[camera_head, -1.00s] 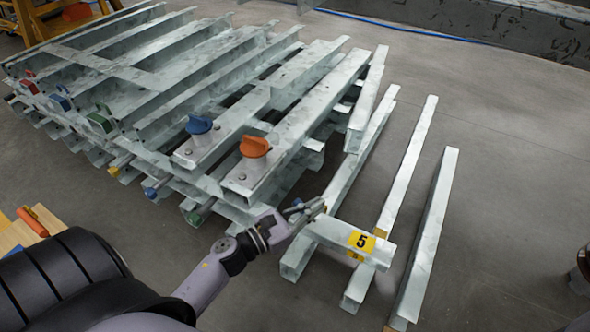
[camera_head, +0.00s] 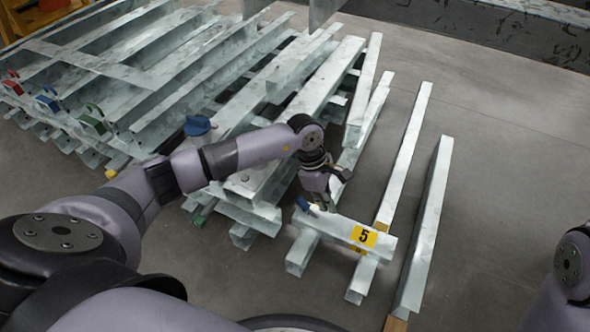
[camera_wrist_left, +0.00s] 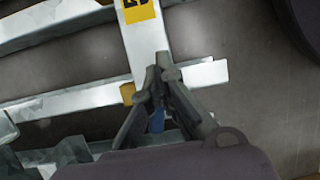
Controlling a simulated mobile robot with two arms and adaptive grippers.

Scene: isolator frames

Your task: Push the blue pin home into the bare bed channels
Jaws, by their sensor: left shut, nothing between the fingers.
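The blue pin (camera_head: 302,203) shows at the left end of the short cross beam marked 5 (camera_head: 340,230), tilted in the picture. I cannot tell how deep it sits. My left gripper (camera_head: 321,206) is just right of the pin, pointing down over the beam, shut and empty. In the wrist view a blue part (camera_wrist_left: 157,121) shows behind the shut fingertips (camera_wrist_left: 163,66), partly covered by them. The short beam lies across long bare channels (camera_head: 405,165). My right gripper is out of view.
A separate long channel (camera_head: 425,230) lies at the right. The floor beyond is clear.

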